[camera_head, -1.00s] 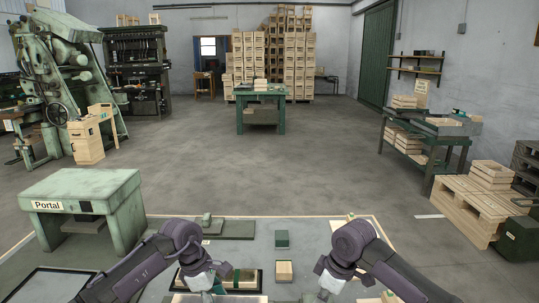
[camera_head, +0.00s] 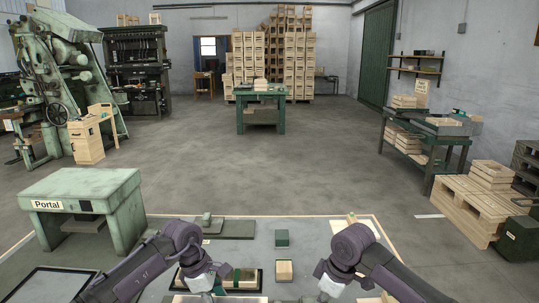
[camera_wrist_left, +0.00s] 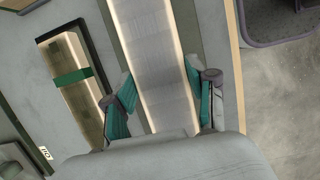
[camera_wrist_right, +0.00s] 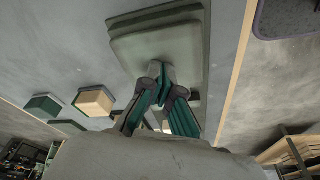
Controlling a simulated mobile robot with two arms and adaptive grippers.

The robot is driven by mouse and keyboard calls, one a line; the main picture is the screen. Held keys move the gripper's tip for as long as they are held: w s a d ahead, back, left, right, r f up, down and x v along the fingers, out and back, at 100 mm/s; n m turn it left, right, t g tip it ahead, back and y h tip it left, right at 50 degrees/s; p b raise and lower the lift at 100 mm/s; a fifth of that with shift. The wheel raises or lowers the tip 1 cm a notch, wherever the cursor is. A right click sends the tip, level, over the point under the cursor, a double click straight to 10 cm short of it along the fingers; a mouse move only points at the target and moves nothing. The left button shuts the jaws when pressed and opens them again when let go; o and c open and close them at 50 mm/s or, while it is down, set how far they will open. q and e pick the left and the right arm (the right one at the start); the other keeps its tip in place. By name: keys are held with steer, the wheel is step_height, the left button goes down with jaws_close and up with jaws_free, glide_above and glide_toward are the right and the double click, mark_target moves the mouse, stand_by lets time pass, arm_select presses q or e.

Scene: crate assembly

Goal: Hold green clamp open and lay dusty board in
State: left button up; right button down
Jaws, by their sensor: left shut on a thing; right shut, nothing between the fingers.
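The dusty board (camera_wrist_left: 152,60) is long, with a grey face and pale wooden edges. My left gripper (camera_wrist_left: 165,103) is shut across its width, one green finger along each side. In the head view my left gripper (camera_head: 215,288) is low at the left and mostly cut off. A grey-green stepped block (camera_wrist_right: 155,48), apparently the clamp, fills the top of the right wrist view. My right gripper (camera_wrist_right: 163,80) is shut and empty at its near edge; I cannot tell whether they touch. In the head view my right gripper (camera_head: 327,292) is near the bottom edge.
A dark-framed tray (camera_wrist_left: 82,28) holds a wooden piece with a green band, beside the board. A green block (camera_head: 282,239) and a wooden block (camera_head: 284,270) stand between my arms. A grey-green plate (camera_head: 235,229) lies at the table's far side.

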arm_select(q)
steer(key=shift+f, duration=1.5)
arm_select(e)
steer(key=shift+s+f, duration=0.1)
steer(key=shift+f, duration=0.1)
stand_by(1.3)
arm_select(q)
steer(key=o, duration=1.3)
steer(key=shift+o, duration=0.2)
steer(key=shift+r, duration=4)
steer(key=shift+r, duration=0.15)
arm_select(e)
steer(key=shift+r, duration=0.15)
arm_select(q)
step_height(320, 180, up, 6)
steer(key=p, duration=0.6)
arm_select(e)
steer(key=shift+w+a+v, duration=0.1)
steer(key=shift+a+v, duration=0.1)
steer(key=shift+v, duration=0.7)
steer(key=shift+w+a+v, duration=0.1)
steer(key=shift+a+v, duration=0.1)
steer(key=shift+v, duration=0.75)
steer(key=shift+w+a+v, duration=0.15)
steer(key=shift+v, duration=0.75)
